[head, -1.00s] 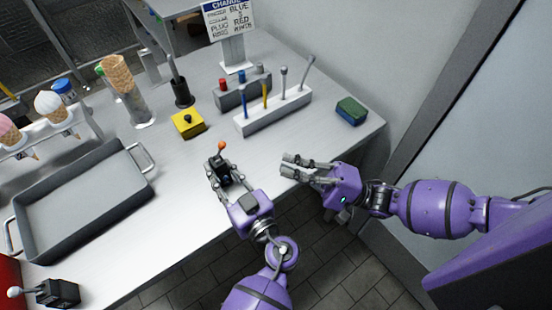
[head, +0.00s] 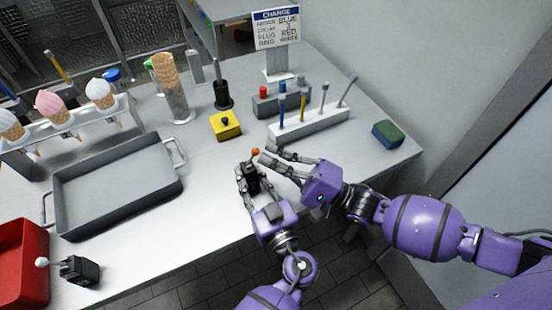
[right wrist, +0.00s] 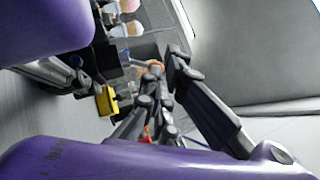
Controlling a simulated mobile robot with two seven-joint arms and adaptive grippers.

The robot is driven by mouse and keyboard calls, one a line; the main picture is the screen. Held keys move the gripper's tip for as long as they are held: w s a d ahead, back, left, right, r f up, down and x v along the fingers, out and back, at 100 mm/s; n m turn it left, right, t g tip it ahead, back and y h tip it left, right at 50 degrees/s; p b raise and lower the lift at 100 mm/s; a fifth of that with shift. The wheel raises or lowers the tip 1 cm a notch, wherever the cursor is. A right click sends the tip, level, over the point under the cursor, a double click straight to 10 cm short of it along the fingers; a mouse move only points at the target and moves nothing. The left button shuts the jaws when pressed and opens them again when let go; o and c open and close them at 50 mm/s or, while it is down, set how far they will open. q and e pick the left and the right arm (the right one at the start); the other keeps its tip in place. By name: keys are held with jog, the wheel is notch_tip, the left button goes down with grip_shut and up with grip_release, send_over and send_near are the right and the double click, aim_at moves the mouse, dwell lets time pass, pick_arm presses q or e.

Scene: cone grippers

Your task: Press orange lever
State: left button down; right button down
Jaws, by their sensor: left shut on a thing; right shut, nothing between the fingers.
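The orange lever is a small black box (head: 252,181) with an orange ball knob (head: 255,152) on top. My left gripper (head: 246,172) is shut on the black box, near the front edge of the table, with the knob sticking up above the fingers. My right gripper (head: 267,155) is shut and empty, its fingertips just right of the orange knob. I cannot tell whether they touch it.
A second black box (head: 80,271) with a white knob stands at the front left by a red bin (head: 22,265). A grey tray (head: 120,185) lies left. A yellow box (head: 225,126), a white tool rack (head: 310,123) and a green-blue sponge (head: 388,134) stand behind.

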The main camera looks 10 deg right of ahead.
jog(key=shift+s+a+r+n+g+h, duration=0.15)
jog(key=shift+r+n+g+h, duration=0.1)
jog(key=shift+n+g, duration=0.25)
jog(key=shift+w+a+r+n+g+h, duration=0.15)
jog(key=shift+r+n+g+h, duration=0.15)
jog(key=shift+n, duration=0.3)
jog(key=shift+n+g+h, duration=0.5)
jog(key=shift+n+h, duration=0.05)
jog(key=shift+n, duration=0.35)
jog(key=a, duration=0.1)
jog(key=s+a+r, duration=0.1)
jog(key=a, duration=0.1)
jog(key=shift+s+a+r, duration=0.2)
jog(key=shift+a+r, duration=0.15)
jog(key=shift+r, duration=0.05)
jog(key=shift+d, duration=0.1)
jog(key=s+d+r, duration=0.6)
jog(key=s+d, duration=0.1)
jog(key=d, duration=0.3)
jog(key=shift+d, duration=0.2)
pick_arm(q)
jog(key=c, duration=1.3)
grip_release()
